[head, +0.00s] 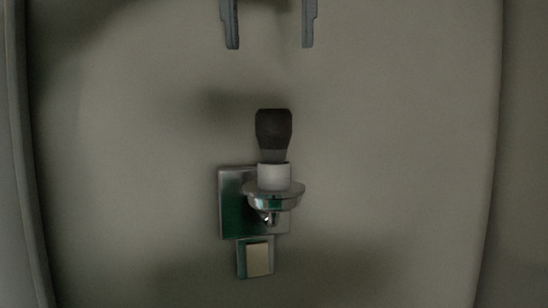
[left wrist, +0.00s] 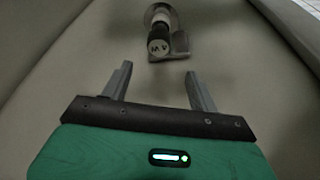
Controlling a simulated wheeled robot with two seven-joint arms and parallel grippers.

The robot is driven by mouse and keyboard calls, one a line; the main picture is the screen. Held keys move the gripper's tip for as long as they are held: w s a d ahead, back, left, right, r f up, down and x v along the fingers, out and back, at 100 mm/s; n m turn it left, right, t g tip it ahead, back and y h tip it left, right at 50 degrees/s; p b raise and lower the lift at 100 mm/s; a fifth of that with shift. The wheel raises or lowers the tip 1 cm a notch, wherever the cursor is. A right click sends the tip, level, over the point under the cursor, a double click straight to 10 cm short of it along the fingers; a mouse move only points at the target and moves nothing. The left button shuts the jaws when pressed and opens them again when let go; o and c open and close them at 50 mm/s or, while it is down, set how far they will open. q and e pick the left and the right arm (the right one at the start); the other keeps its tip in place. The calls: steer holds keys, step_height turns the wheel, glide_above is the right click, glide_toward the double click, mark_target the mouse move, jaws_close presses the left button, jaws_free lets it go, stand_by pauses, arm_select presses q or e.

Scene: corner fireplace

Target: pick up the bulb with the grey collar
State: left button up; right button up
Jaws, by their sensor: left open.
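The bulb (head: 273,127) is dark, with a grey collar at its lower end. It stands upright in a white socket (head: 274,176) above a round chrome dish (head: 289,199) on a wall fitting. In the left wrist view the bulb (left wrist: 158,46) is seen end-on, with light markings on its top. My left gripper (head: 268,45) is open and empty, above the bulb in the head view. In the left wrist view my left gripper (left wrist: 158,72) has its fingers spread, with the bulb beyond the tips and not touching. My right gripper is not in view.
A square metal plate (head: 230,205) backs the fitting, with a small pale switch-like panel (head: 258,260) below it. The surrounding pale wall (head: 400,150) is bare, with free room on both sides of the fitting.

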arm_select(q)
steer(key=b, duration=0.1)
glide_above(273, 133)
step_height(273, 133, down, 5)
steer(key=shift+w+a+r, duration=0.1)
steer(key=shift+a, duration=0.05)
steer(key=shift+w+f, duration=0.9)
steer(key=shift+f, duration=0.05)
steer(key=shift+s+f, duration=0.1)
steer(key=shift+f, duration=0.1)
steer(key=shift+s+f+p, duration=0.15)
steer(key=shift+p, duration=0.15)
steer(key=p+x, duration=0.1)
steer(key=x, duration=0.2)
steer(key=shift+f+p, duration=0.4)
steer(key=shift+f, duration=0.4)
steer(key=c, duration=1)
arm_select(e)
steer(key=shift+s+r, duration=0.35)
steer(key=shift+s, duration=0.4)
